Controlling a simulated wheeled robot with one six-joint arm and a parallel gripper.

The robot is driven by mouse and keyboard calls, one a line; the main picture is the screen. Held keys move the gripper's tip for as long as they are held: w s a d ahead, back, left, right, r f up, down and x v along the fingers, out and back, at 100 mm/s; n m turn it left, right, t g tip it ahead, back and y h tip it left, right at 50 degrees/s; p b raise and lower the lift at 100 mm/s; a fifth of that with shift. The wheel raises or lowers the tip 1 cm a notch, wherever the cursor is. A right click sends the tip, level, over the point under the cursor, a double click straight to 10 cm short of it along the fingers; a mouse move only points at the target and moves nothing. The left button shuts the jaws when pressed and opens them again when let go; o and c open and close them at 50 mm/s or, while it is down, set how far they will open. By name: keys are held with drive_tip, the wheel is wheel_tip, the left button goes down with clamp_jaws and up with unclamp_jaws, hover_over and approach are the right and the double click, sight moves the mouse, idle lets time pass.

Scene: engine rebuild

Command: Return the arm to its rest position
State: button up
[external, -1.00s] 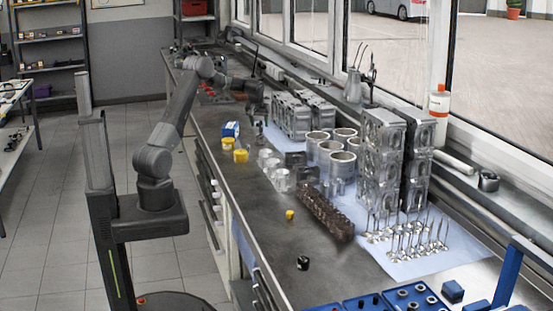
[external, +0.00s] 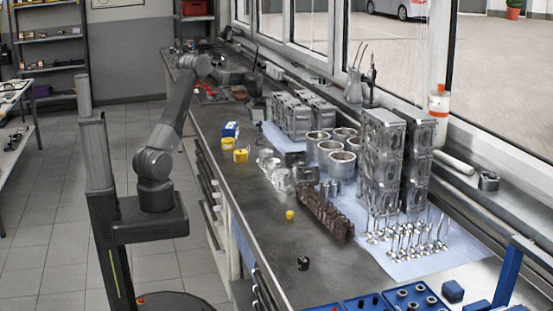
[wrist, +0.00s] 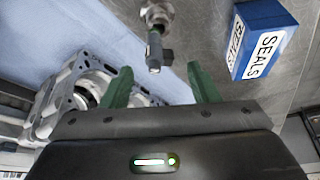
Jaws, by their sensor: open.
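My arm (external: 172,125) reaches up and away over the left side of the long bench, with its wrist end (external: 203,66) above the far part of the bench. My gripper (wrist: 158,69) shows two green fingers spread apart in the wrist view, with nothing held between them. A small grey metal part (wrist: 155,48) appears beyond the fingertips, seemingly on the bench. In the external view the fingertips are too small and dark to make out.
A blue SEALS box (wrist: 265,38) lies to the right of the fingers in the wrist view, and a metal engine casting (wrist: 75,95) to the left. The floor left of my base is clear.

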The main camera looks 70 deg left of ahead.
sight(262, 128)
drive_tip(key=x, duration=0.5)
drive_tip(key=shift+f, duration=0.3)
wheel_tip(262, 128, up, 11)
drive_tip(key=shift+f+b, duration=0.1)
drive_tip(key=shift+b, duration=0.4)
drive_tip(key=w+d+m+t+h+b, duration=0.15)
drive_tip(key=w+d, duration=0.35)
drive_tip(key=d, duration=0.5)
drive_tip(key=w+d+r+m, duration=0.1)
drive_tip(key=w+d+m, duration=0.2)
drive_tip(key=w+d, duration=0.55)
drive_tip(key=w+d+m+h, duration=0.1)
drive_tip(key=w+d+m, duration=0.2)
drive_tip(key=d, duration=0.9)
drive_tip(key=s+d+r+m+h+b, duration=0.1)
drive_tip(key=d+m, duration=0.7)
drive_tip(key=d, duration=3.3)
drive_tip(key=shift+s+d+r+h+b, duration=0.15)
drive_tip(key=shift+d+r+h+b, duration=0.3)
drive_tip(key=shift+h, duration=0.5)
drive_tip(key=shift+t, duration=0.25)
